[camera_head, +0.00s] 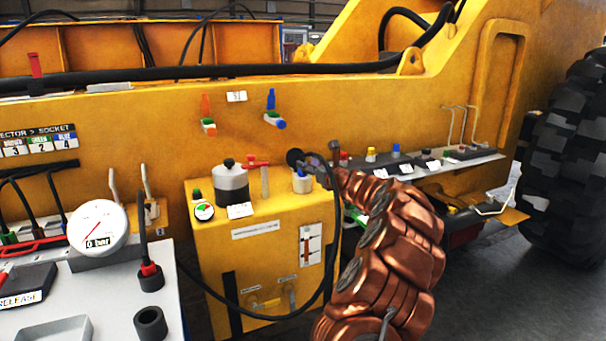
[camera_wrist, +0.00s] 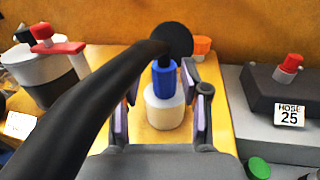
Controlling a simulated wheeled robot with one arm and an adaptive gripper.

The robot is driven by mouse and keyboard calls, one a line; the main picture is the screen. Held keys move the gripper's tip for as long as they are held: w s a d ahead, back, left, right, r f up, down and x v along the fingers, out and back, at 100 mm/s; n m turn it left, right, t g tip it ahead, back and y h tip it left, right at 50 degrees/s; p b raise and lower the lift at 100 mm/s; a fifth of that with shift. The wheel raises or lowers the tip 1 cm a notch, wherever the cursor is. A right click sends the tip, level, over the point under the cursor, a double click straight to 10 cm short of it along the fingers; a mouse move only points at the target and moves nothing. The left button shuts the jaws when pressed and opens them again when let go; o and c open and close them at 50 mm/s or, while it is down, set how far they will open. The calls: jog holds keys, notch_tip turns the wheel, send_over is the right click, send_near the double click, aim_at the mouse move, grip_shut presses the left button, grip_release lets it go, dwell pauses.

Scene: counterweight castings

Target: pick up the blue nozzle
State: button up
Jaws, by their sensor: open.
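The blue nozzle (camera_wrist: 164,78) stands upright in a cream round holder (camera_wrist: 163,110) in the wrist view. In the head view the holder (camera_head: 302,184) sits on the yellow box, and only a little blue shows at its top. My gripper (camera_wrist: 162,73) is open, with one finger on each side of the nozzle in the wrist view. Whether either finger touches it I cannot tell. A thick black hose (camera_wrist: 85,90) crosses in front of the left finger and hides part of it. In the head view my gripper (camera_head: 316,164) is beside the holder, partly hidden by my arm.
A grey ledge with a HOSE 25 label (camera_wrist: 290,116) lies right. Green and orange caps are nearby. The yellow panel rises behind.

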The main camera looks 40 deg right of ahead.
aim_at(302, 159)
jog(key=shift+w+d+r, duration=0.1)
jog(key=shift+w+d, duration=0.25)
jog(key=shift+w, duration=0.45)
jog(key=shift+w+d+p, duration=0.2)
jog(key=shift+w+p, duration=0.1)
jog(key=shift+w, duration=1.1)
jog(key=shift+c, duration=0.3)
grip_shut()
